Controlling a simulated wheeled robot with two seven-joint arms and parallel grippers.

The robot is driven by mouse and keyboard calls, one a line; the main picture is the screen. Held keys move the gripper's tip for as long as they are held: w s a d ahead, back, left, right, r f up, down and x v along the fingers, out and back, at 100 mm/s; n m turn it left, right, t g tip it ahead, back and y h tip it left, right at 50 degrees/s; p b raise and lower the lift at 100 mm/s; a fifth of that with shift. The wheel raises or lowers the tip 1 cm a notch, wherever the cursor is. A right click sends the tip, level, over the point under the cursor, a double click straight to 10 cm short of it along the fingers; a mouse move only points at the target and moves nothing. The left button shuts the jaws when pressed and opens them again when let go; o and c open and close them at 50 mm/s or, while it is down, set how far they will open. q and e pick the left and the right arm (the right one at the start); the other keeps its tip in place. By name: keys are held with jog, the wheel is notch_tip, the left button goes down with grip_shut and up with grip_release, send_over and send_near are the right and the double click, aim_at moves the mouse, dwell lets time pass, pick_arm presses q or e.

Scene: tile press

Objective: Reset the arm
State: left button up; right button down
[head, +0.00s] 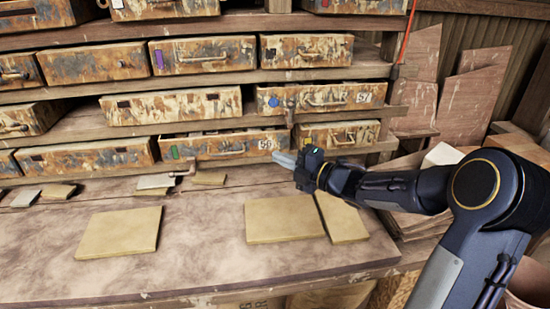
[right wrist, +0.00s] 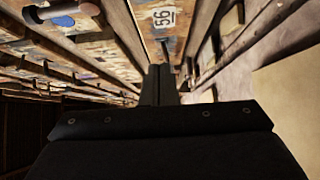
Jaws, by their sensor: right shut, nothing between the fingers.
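My right gripper (head: 284,159) reaches in from the right in the head view. Its fingers are shut and empty, pointing left in front of the lower drawers, above the back of the bench. In the right wrist view the closed dark fingers (right wrist: 159,85) point toward a drawer front with a "56" label (right wrist: 164,18). That drawer (head: 222,146) has a green mark and stands out a little from its row in the head view. My left gripper is not in view.
The bench (head: 200,235) carries three large tan tiles, one on the left (head: 118,231), one in the middle (head: 283,218) and one on the right (head: 341,217). Small tile pieces (head: 57,192) lie at the back left. A shelf of rusty drawers (head: 172,104) rises behind. Boards (head: 470,100) lean at right.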

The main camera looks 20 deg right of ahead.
jog(key=s+d+r+m+g+h, duration=0.1)
jog(key=s+d+m+h, duration=0.2)
jog(key=s+m+h, duration=0.35)
jog(key=s+d+r+m+g+h, duration=0.1)
jog(key=s+d+m+h, duration=0.25)
jog(key=s+m, duration=0.5)
jog(key=s+a+f+m+g+y, duration=0.1)
jog(key=s+a+f+m+g, duration=0.1)
jog(key=s, duration=0.4)
jog(key=s+a+f+m+g+y+p, duration=0.1)
jog(key=s+a+f+m+g+y, duration=0.1)
jog(key=s+a+f+m+g, duration=0.1)
jog(key=s+a+f+m+g+y, duration=0.1)
jog(key=s+a+f+m, duration=0.3)
jog(key=s+a, duration=0.5)
jog(key=shift+s+m+g+y+p, duration=0.25)
jog(key=shift+m+g+y+p, duration=0.05)
jog(key=shift+m+g, duration=0.65)
